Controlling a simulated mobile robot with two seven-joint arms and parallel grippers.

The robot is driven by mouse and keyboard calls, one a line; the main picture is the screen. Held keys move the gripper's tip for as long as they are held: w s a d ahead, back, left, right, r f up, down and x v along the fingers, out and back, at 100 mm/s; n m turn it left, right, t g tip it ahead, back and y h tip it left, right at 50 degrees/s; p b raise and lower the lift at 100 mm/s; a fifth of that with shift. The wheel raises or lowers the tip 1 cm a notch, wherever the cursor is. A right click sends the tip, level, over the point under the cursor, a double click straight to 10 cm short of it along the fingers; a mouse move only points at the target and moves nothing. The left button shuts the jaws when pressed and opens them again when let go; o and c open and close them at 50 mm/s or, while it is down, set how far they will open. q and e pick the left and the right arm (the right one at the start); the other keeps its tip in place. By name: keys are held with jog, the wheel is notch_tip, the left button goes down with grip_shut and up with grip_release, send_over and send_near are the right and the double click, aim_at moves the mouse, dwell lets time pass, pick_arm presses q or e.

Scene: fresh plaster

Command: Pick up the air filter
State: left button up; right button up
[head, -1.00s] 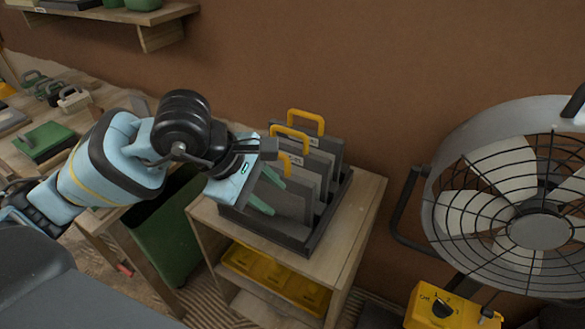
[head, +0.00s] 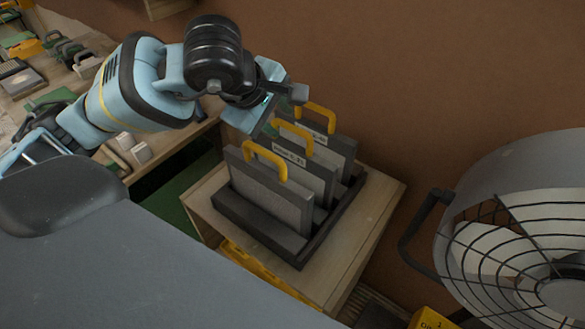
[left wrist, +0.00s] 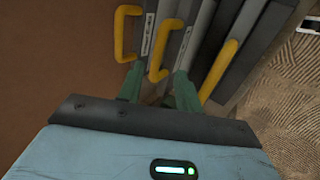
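Three grey air filters with yellow handles stand upright in a dark rack (head: 245,228): the front filter (head: 270,200), the middle filter (head: 312,178) and the back filter (head: 342,150). Their handles also show in the left wrist view, with the middle handle (left wrist: 156,62) between the other two. My left gripper (head: 272,122) is above the rack near the middle handle. In the left wrist view its green fingers (left wrist: 159,88) are apart, one on each side of the middle handle's line, with nothing clearly held. My right gripper is not in view.
The rack stands on a wooden stand (head: 375,215) against a brown wall. A large caged fan (head: 520,235) is at the right. A workbench with several tools and cases (head: 50,75) is at the far left.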

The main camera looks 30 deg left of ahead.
aim_at(287, 125)
pick_arm(q)
jog(key=shift+w+f, duration=0.35)
jog(key=shift+f, duration=0.2)
jog(key=shift+w+f, duration=0.35)
jog(key=x, duration=0.3)
jog(key=shift+w+a+f, duration=0.1)
jog(key=shift+w, duration=0.15)
jog(key=shift+w+f, duration=0.3)
jog(key=shift+f, duration=0.15)
grip_shut()
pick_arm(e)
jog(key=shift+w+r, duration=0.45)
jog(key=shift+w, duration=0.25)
